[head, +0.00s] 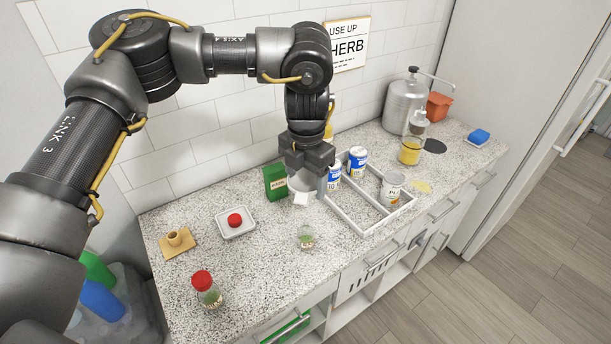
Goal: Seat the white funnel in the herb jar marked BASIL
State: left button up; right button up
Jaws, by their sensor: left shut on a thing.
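My left gripper (308,172) comes down over the counter and is shut on the white funnel (301,197). The funnel is partly hidden by the fingers and appears held behind the open jar. A small open glass jar (306,238) with green contents stands in front of the funnel, apart from it. Another glass jar (208,291) with a red lid stands at the front left. Both jars have labels, too small to read, so I cannot tell which is BASIL. My right gripper is out of view.
A green box (275,183) stands close left of the gripper. A divided white tray (366,229) with several cans lies to the right. The counter around the open jar is clear.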

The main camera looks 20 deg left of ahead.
pick_arm(q)
jog(key=shift+w+f, duration=0.1)
jog(key=shift+w, duration=0.15)
jog(key=shift+s, duration=0.2)
jog(key=shift+w, duration=0.1)
jog(key=shift+f+b, duration=1.45)
jog(key=shift+f, duration=1.35)
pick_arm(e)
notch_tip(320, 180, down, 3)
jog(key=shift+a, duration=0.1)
pick_arm(q)
jog(key=shift+f+b, duration=1.3)
jog(key=shift+f, duration=0.8)
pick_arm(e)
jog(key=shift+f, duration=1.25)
